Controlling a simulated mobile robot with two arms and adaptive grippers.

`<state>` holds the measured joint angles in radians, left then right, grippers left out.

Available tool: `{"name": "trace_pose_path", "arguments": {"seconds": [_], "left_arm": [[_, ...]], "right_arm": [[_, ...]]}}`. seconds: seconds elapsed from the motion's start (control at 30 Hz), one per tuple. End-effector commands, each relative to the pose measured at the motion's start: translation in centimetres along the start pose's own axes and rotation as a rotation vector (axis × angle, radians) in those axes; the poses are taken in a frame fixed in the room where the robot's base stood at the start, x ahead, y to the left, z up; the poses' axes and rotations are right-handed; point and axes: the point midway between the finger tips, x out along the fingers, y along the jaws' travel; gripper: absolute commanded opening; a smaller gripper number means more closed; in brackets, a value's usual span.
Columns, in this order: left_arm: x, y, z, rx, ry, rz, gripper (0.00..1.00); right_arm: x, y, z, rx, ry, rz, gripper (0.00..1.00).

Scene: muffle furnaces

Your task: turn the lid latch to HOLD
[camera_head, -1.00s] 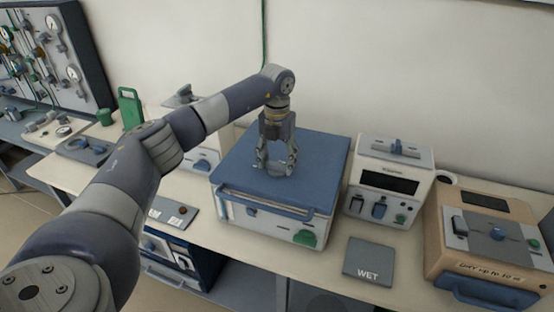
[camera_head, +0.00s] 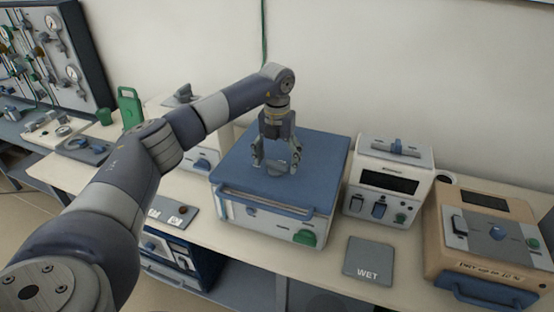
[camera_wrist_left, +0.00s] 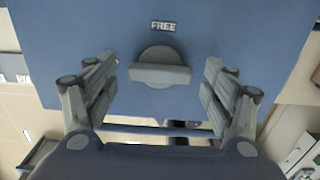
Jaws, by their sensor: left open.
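The lid latch (camera_wrist_left: 160,72) is a grey round knob with a crossbar, on the blue lid (camera_wrist_left: 230,30) of the furnace. In the left wrist view its bar lies crosswise, and the raised word FREE (camera_wrist_left: 163,26) is just beyond it. HOLD is not visible. My left gripper (camera_wrist_left: 160,84) is open, with one finger on each side of the bar and small gaps at both ends. In the head view the left gripper (camera_head: 277,162) points down over the lid (camera_head: 318,160) and mostly hides the latch. My right gripper is not in view.
The furnace front has a handle bar (camera_head: 265,205) and a green knob (camera_head: 305,237). A white instrument (camera_head: 390,180) and a tan unit (camera_head: 485,240) stand to the right. A grey WET plate (camera_head: 368,261) lies in front. The wall is close behind.

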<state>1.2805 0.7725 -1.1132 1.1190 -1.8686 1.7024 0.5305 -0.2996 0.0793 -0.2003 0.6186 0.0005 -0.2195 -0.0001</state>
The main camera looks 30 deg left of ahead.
Motion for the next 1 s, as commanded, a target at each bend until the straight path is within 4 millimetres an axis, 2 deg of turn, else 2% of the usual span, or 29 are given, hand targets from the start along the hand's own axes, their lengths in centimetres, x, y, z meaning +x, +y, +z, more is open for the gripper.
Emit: {"name": "trace_pose_path", "arguments": {"seconds": [0.17,0.43,0.6,0.73,1.0], "left_arm": [[-2.5,0.0,0.1,0.000,-0.005,-0.002,0.77],[-8.2,0.0,0.1,-0.001,-0.004,-0.002,0.77],[-10.7,0.0,0.1,0.000,-0.002,-0.002,0.77],[-11.6,0.0,0.1,-0.001,-0.001,-0.001,0.77],[-11.8,0.0,0.0,0.000,0.000,-0.001,0.77]], "right_arm": [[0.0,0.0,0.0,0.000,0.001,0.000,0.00],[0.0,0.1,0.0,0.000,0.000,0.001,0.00],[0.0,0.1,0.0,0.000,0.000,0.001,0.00],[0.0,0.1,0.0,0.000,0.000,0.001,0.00],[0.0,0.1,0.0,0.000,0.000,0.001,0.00]]}}
